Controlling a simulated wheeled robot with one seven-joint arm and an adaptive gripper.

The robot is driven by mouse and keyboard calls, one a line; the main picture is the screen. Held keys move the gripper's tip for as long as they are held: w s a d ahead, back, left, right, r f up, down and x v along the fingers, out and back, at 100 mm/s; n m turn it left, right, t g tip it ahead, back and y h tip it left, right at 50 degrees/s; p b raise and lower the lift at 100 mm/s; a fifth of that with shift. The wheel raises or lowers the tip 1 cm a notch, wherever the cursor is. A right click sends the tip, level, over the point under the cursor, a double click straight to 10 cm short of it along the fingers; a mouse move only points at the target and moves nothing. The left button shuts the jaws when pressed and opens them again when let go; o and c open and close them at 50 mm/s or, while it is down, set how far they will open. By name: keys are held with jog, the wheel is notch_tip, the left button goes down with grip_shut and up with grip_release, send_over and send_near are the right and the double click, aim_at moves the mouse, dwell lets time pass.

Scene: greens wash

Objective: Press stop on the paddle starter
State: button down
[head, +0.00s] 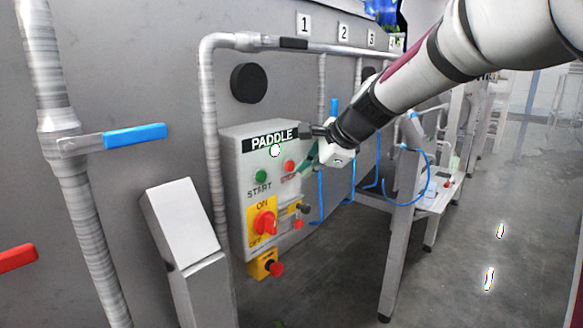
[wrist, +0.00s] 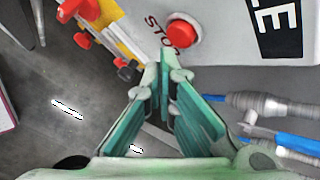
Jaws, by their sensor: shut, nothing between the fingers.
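The paddle starter (head: 230,160) is a pale box on the grey wall with a black PADDLE label. Its red stop button (head: 289,166) sits right of the green start button (head: 261,177). My gripper (head: 300,170) is just right of the stop button, with its green fingers partly over the STOP lettering. In the wrist view, the stop button (wrist: 182,31) is beside the word STOP, just beyond the tips of my shut, empty gripper (wrist: 164,66). A narrow gap shows in the picture; I cannot tell the depth between tips and button.
Below is a red rotary switch (head: 264,222) on a yellow plate, with a yellow box and red button (head: 276,269) underneath. A pipe (head: 212,130) runs left of the starter. Blue hoses (head: 322,190) and a metal stand (head: 397,240) are to the right.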

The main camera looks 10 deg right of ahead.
jog(key=shift+w, duration=0.1)
jog(key=shift+w+a, duration=0.25)
jog(key=shift+w+a, duration=0.3)
jog(key=shift+w, duration=0.1)
dwell(0.9)
jog(key=shift+s+d, duration=0.1)
jog(key=shift+s, duration=0.05)
jog(key=shift+s+d+p, duration=0.4)
jog(key=shift+s+d, duration=0.05)
jog(key=shift+s, duration=0.15)
dwell(0.4)
jog(key=s+d+p, duration=0.1)
jog(key=s, duration=0.1)
jog(key=s+d+p, duration=0.1)
jog(key=s+d, duration=0.1)
dwell(0.7)
